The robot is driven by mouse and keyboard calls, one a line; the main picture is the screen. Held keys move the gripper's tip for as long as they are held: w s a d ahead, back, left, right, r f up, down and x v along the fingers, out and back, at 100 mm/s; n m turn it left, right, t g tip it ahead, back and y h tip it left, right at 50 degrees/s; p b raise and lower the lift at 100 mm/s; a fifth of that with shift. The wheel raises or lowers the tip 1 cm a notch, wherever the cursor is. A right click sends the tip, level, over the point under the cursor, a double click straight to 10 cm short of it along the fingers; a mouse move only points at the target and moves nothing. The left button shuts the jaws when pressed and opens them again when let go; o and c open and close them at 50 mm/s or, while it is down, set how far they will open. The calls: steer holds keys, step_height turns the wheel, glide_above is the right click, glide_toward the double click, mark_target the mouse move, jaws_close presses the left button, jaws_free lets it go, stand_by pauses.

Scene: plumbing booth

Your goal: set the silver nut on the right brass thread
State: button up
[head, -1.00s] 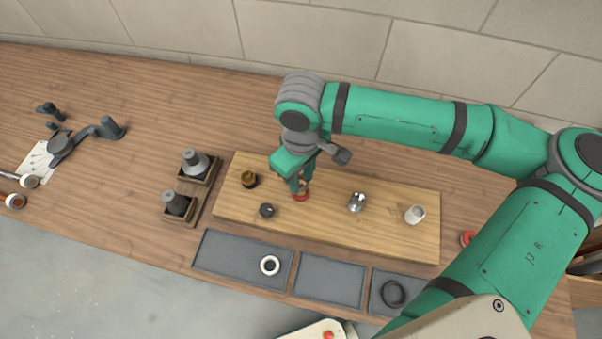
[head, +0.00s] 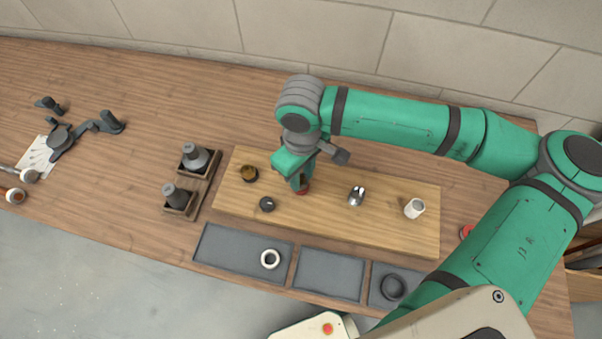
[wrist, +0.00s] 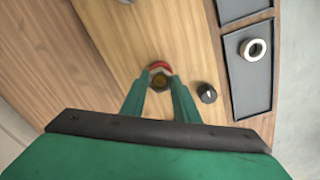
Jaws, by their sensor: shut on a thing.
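My gripper (wrist: 158,83) points down over the middle-left of the wooden board. Its fingers are shut on a small ring-shaped piece, which I take to be the silver nut (wrist: 156,73); the fingers hide most of it. A brass-coloured centre shows inside the ring, so it is over the right brass thread (wrist: 159,82). The red collar (wrist: 160,65) of that thread shows just beyond the fingertips, and in the head view (head: 303,191) below them. I cannot tell whether the nut is seated. Another brass thread (head: 249,173), with a dark collar, stands to the left.
A dark knob (head: 267,204) stands close to the gripper. A chrome fitting (head: 356,196) and a white cup (head: 414,208) stand farther right on the board (head: 385,222). Front trays hold a white ring (head: 270,259) and a black ring (head: 393,287); the middle tray (head: 329,275) is empty.

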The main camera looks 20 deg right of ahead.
steer(key=m, duration=0.5)
steer(key=shift+f+m, duration=0.15)
steer(key=shift+m, duration=0.15)
steer(key=o, duration=2)
steer(key=shift+c, duration=0.2)
steer(key=shift+r, duration=2.5)
steer(key=shift+w, duration=0.1)
